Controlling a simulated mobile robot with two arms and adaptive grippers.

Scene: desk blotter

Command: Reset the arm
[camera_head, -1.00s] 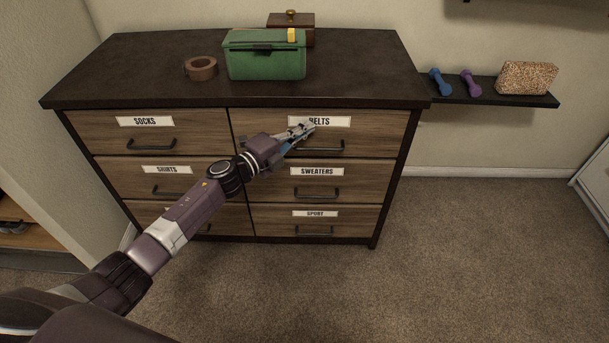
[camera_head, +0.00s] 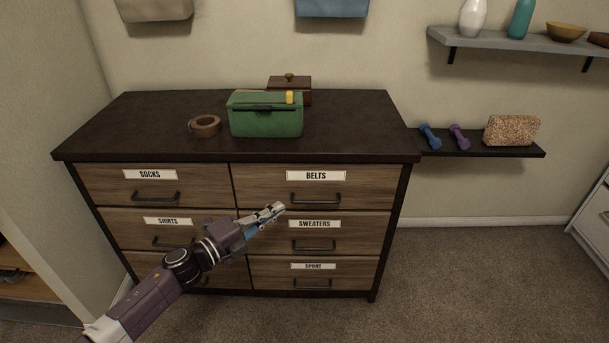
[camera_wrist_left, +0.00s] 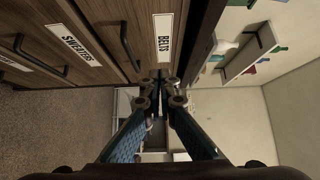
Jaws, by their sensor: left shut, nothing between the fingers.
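My left gripper (camera_head: 272,212) is shut and empty in the head view. It is in front of the dresser (camera_head: 400,190), near the Sweaters drawer (camera_head: 350,226) and below the Belts drawer (camera_head: 370,190). In the left wrist view the gripper's fingertips (camera_wrist_left: 160,85) meet, with the drawer fronts at the upper left. All the drawers that show look closed. My left arm hides part of the lower left drawers. My right gripper is in neither view.
On the dresser top are a green box (camera_head: 265,120), a brown tape roll (camera_head: 205,125) and a wooden box (camera_head: 290,82). A low shelf (camera_head: 500,152) holds blue and purple dumbbells and a speckled block (camera_head: 511,130). Carpet (camera_head: 480,280) at the right is clear.

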